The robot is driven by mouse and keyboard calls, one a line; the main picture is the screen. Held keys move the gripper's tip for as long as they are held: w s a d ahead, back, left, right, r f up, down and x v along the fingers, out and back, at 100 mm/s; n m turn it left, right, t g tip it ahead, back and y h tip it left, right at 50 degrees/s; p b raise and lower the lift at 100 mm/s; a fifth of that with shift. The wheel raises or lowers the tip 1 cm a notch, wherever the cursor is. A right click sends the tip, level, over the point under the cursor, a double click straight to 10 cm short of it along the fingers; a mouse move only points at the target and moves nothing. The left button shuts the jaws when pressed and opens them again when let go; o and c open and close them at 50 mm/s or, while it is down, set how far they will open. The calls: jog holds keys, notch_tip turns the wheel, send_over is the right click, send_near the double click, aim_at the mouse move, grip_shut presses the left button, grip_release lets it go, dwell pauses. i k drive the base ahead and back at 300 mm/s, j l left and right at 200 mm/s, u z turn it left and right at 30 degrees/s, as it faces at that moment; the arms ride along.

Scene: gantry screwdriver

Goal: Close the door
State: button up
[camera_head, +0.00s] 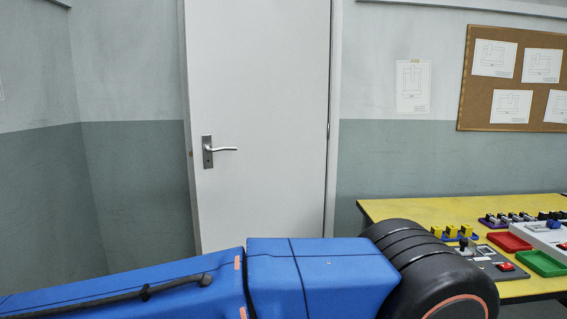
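The white door (262,75) stands upright in the middle of the view. Its silver lever handle (212,151) is on the left side, with the lever pointing right. A dark line runs down the door's right edge, where a hinge shows. A narrow strip shows along its left edge; I cannot tell whether the door is fully shut or slightly ajar. The bottom of the door is hidden behind my blue arm, which lies across the foreground. My gripper is out of view.
A yellow table (390,208) stands at the right, with a red tray (509,242), a green tray (542,264) and several small parts. A cork board (485,110) hangs above it. Plain wall (130,170) lies left of the door.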

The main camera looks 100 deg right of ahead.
aim_at(257, 72)
jog(key=i+l+z, duration=0.1)
jog(key=z, duration=2.95)
jog(key=i+l, duration=0.05)
